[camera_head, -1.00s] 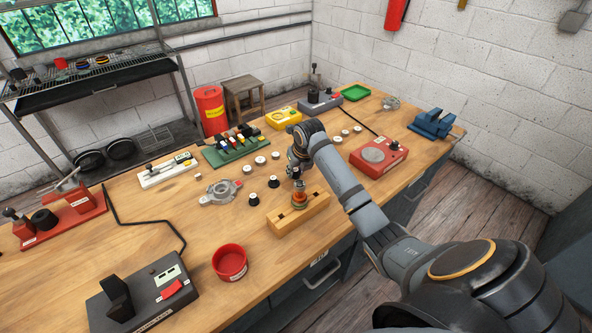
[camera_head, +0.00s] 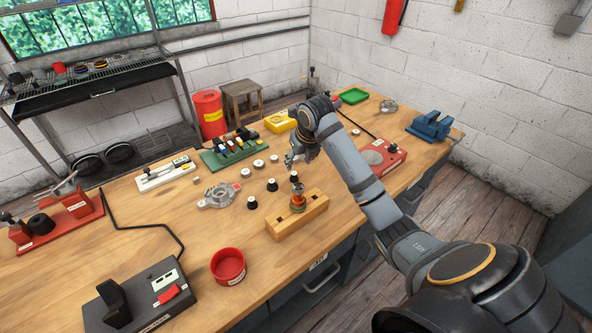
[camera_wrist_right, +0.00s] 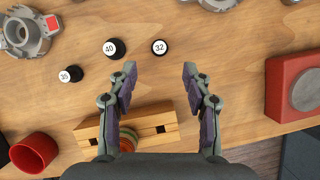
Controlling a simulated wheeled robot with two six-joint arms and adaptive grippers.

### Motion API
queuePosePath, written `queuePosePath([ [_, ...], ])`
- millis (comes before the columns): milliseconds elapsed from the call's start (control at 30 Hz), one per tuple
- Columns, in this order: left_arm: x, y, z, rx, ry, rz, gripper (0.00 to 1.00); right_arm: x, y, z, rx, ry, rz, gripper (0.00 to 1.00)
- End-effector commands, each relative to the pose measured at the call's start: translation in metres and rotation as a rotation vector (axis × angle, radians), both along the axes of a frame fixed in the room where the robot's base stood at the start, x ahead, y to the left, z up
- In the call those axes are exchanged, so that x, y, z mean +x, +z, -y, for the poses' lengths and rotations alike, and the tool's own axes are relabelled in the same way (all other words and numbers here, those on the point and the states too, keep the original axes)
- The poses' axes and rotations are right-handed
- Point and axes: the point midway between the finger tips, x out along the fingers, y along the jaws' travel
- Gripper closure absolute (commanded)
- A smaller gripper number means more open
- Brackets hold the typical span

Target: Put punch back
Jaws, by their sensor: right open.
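My right gripper (camera_head: 291,158) is open and empty above the bench, behind the wooden block (camera_head: 284,225). In the right wrist view its fingers (camera_wrist_right: 158,78) are spread, with bare wood between the tips. Several small black pieces with white numbered tops stand upright: "35" (camera_wrist_right: 71,74), "40" (camera_wrist_right: 114,48) and "32" (camera_wrist_right: 159,47). The "32" piece is nearest the fingertips, just beyond them and apart. I cannot tell for sure which thing is the punch. My left gripper is not in view.
A grey metal housing (camera_head: 218,196) lies left of the black pieces. A red bowl (camera_head: 228,265) stands in front. A red device (camera_head: 391,158) is partly behind my arm. A green rack (camera_head: 226,156) and white tray (camera_head: 164,178) stand farther back.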

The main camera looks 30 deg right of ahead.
Motion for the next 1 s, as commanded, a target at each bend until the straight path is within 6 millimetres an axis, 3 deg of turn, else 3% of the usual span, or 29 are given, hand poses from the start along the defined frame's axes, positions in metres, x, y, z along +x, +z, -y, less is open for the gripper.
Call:
queuePosePath([
  [100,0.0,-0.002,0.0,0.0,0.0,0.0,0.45,-0.007,0.018,-0.001,0.0,0.0,0.001,0.5],
  [233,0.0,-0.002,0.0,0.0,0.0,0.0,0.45,-0.012,0.028,-0.002,-0.001,0.0,0.0,0.5],
  [767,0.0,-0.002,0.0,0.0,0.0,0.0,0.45,-0.013,0.03,-0.002,0.0,0.0,-0.002,0.5],
  [867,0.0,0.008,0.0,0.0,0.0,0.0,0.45,-0.012,0.04,-0.002,0.0,0.0,-0.001,0.5],
  [1000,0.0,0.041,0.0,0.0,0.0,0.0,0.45,-0.012,0.072,-0.002,0.0,0.0,-0.001,0.5],
])
